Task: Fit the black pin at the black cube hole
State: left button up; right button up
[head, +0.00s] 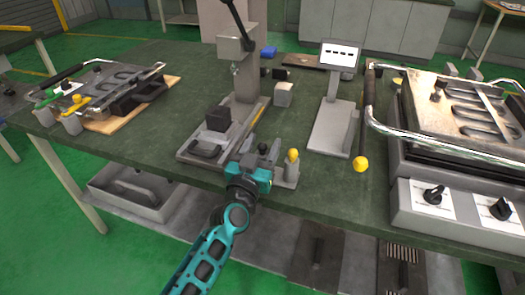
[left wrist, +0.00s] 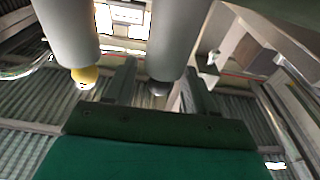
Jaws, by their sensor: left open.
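The black-tipped pin (head: 263,148) stands upright beside a yellow-tipped pin (head: 292,156) near the front edge of the green table. In the left wrist view, both show as grey cylinders, one with a black ball (left wrist: 158,88) and one with a yellow ball (left wrist: 86,76). My left gripper (head: 254,162) is open at the black pin. Its fingers (left wrist: 158,92) appear on either side of the black-tipped cylinder; I cannot tell whether they touch it. A black cube (head: 217,118) sits on the grey press base, left of the gripper; its hole is not discernible. My right gripper is not in view.
A grey press column (head: 245,75) rises behind the cube. A display stand (head: 333,125) and a rod with a yellow ball end (head: 360,163) stand to the right. A large heating plate unit (head: 460,110) fills the far right. A smaller plate assembly (head: 105,85) lies left.

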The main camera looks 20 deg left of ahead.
pick_arm(q)
grip_shut()
dwell(0.5)
